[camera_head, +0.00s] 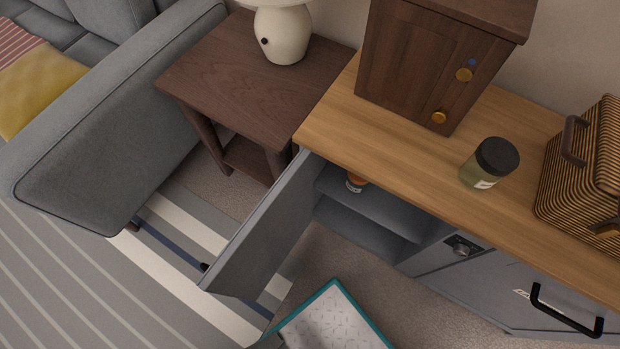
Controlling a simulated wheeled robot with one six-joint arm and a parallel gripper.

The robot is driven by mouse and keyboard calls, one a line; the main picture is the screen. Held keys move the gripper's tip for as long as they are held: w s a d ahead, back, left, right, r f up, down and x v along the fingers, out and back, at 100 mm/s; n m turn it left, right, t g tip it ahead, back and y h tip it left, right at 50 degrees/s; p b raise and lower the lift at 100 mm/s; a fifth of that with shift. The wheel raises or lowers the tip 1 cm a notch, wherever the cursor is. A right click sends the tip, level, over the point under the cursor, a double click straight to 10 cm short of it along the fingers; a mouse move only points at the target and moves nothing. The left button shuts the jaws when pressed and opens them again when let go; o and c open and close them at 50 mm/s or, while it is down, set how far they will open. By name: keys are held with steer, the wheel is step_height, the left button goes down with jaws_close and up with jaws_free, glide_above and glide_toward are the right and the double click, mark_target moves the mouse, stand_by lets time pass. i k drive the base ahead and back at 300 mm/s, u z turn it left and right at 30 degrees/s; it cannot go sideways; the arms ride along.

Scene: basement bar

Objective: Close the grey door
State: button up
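The grey door (262,236) stands wide open on the left end of the grey cabinet with the wooden top. It swings out toward the lower left, and a small dark knob (205,267) shows near its outer edge. My gripper is not in view.
A teal-edged white board or mat (332,318) lies below the opening. A dark side table (255,75) with a lamp and a grey sofa (100,140) stand left. A wooden box, a jar (489,163) and a striped basket (585,180) sit on the wooden top.

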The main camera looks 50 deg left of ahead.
mark_target(243, 269)
steer(key=z, duration=0.75)
steer(key=k, duration=1.8)
steer(key=u, duration=1.35)
steer(key=i, duration=0.5)
steer(key=z, duration=0.65)
steer(key=k, duration=0.35)
steer(key=u, duration=1.25)
